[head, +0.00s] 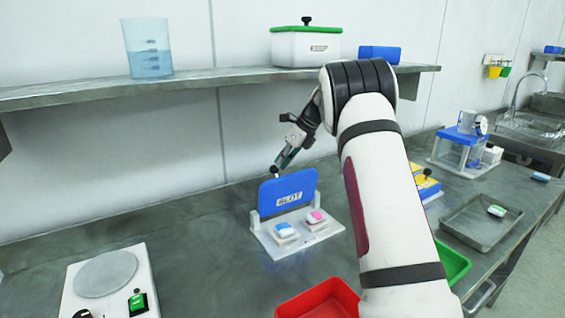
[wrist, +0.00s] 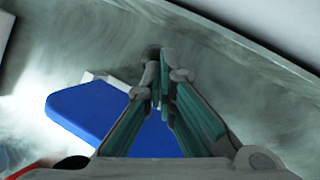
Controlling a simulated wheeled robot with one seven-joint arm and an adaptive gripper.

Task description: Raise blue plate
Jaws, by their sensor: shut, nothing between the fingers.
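The blue plate (head: 289,188), labelled SLOT, stands upright at the back of a white base (head: 297,236) on the bench. A small dark knob (head: 273,171) shows at its upper left. My gripper (head: 279,166) is at the plate's top edge, close to the knob, pointing down. I cannot tell whether it touches the knob. In the wrist view the fingertips (wrist: 161,60) are together with nothing held, and the blue plate (wrist: 90,108) lies below and left, partly hidden behind the fingers.
Blue-and-white and pink-and-white blocks (head: 316,218) sit on the base. A red bin (head: 318,300) and green bin (head: 453,264) are in front. A scale (head: 105,272) stands left. A shelf (head: 215,80) with a beaker (head: 148,50) runs behind. The bench between scale and base is clear.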

